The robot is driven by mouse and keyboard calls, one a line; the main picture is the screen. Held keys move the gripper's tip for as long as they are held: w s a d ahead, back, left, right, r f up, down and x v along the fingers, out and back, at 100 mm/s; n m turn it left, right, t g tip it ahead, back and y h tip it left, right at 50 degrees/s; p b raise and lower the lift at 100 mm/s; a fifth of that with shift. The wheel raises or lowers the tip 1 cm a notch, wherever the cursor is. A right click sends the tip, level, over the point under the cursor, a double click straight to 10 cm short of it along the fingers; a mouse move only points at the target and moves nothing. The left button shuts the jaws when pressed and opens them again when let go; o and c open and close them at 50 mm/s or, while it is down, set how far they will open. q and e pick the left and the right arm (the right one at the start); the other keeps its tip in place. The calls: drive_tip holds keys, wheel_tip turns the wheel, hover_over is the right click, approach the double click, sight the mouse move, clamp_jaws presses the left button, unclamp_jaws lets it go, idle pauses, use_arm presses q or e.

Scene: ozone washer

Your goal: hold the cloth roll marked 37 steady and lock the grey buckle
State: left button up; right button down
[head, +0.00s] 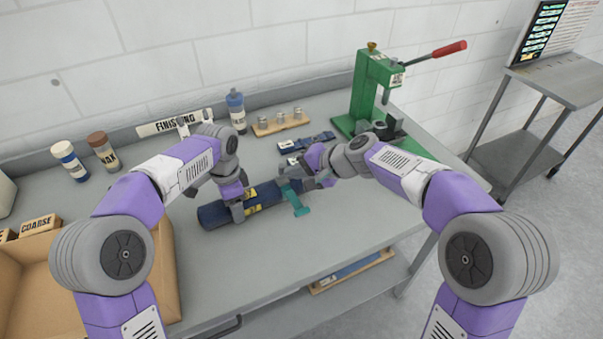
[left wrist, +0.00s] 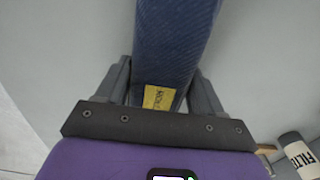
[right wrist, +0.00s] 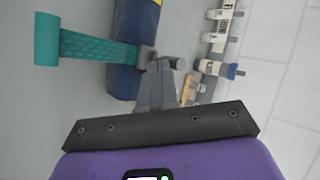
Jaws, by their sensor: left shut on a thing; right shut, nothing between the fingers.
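The dark blue cloth roll (head: 215,215) lies across the middle of the bench, with a yellow label whose number I cannot read; it also shows in the left wrist view (left wrist: 175,40). My left gripper (head: 237,208) is shut on the roll, one finger on each side. A teal strap (right wrist: 95,47) wraps the roll near its right end, and its loose end (head: 301,211) hangs toward the bench front. The small grey buckle (right wrist: 147,54) sits on the strap. My right gripper (right wrist: 160,68) is shut and empty at the buckle; I cannot tell whether they touch.
Dark blue pieces (head: 318,138) lie behind the right gripper. A green press (head: 367,85) with a red handle stands at the back right. A wooden rack (head: 282,124), bottles (head: 236,110) and a FINISHING sign line the back. A cardboard box (head: 165,270) is front left. The front middle is clear.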

idle(0.4)
drive_tip(key=shift+w+a+r+m+g+h, duration=0.2)
drive_tip(key=shift+w+g+h, duration=0.1)
drive_tip(key=shift+g, duration=0.15)
drive_tip(key=shift+w+a+r+m+g+h, duration=0.1)
drive_tip(key=shift+w+r+g+h, duration=0.15)
drive_tip(key=shift+g, duration=0.2)
drive_tip(key=shift+w+a+r+m+g+h, duration=0.15)
drive_tip(key=shift+w+m+g+h, duration=0.25)
drive_tip(key=shift+g, duration=0.5)
drive_tip(key=shift+w+a+r, duration=0.1)
drive_tip(key=shift+w+a, duration=0.1)
drive_tip(key=shift+w, duration=0.3)
drive_tip(key=shift+w+a+r, duration=0.1)
drive_tip(key=shift+w+a, duration=0.05)
drive_tip(key=shift+w, duration=0.3)
drive_tip(key=shift+r, duration=0.1)
drive_tip(key=shift+r, duration=0.7)
